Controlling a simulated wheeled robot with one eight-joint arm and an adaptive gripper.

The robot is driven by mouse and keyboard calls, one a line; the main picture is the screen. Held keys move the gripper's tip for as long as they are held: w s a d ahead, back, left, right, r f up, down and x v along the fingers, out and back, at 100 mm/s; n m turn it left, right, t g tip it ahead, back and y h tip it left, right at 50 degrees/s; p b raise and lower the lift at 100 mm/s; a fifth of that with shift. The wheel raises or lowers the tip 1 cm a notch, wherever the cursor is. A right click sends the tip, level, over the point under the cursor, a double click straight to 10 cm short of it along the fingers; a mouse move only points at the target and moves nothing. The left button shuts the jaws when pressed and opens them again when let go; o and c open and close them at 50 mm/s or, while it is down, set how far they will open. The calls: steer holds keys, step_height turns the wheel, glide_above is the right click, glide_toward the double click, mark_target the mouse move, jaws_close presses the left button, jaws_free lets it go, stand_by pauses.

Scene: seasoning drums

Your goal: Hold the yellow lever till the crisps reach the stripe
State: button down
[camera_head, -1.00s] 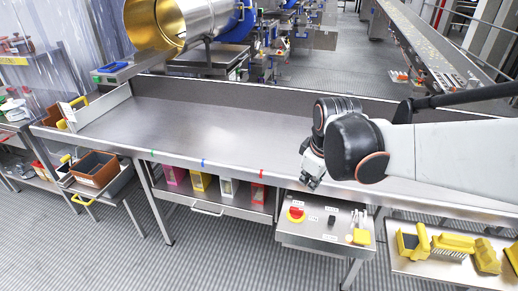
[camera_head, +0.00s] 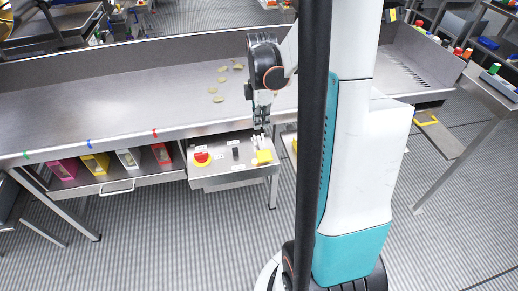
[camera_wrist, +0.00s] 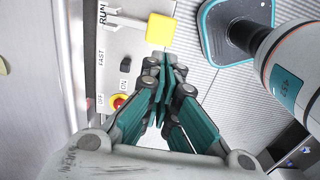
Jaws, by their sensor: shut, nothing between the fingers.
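The yellow lever (camera_head: 263,157) is on the right end of the grey control box (camera_head: 230,172). In the wrist view its yellow paddle (camera_wrist: 161,28) is on a pale arm near the word RUN. My gripper (camera_head: 261,128) is shut and empty just above the lever. In the wrist view my fingertips (camera_wrist: 162,65) are close to the paddle; I cannot tell if they touch it. Several yellowish crisps (camera_head: 222,80) lie scattered on the steel trough (camera_head: 120,95), right of the red stripe (camera_head: 155,132). A blue stripe (camera_head: 89,143) and a green stripe (camera_head: 26,155) are further left.
A red button (camera_head: 202,158) and a black switch (camera_head: 236,153) are on the control box, left of the lever. Pink, yellow, white and red boxes (camera_head: 95,163) stand on a shelf under the trough. The floor in front is clear.

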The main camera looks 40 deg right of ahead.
mark_target(261, 157)
step_height(261, 157, down, 14)
steer(key=b, duration=0.5)
stand_by(0.5)
steer(key=shift+s+a+f+b, duration=0.15)
steer(key=shift+s+f+b, duration=0.05)
steer(key=shift+f+b, duration=0.45)
steer(key=shift+s+a+f+b, duration=0.1)
steer(key=shift+s+f+b, duration=0.05)
steer(key=shift+f+b, duration=0.45)
stand_by(5.1)
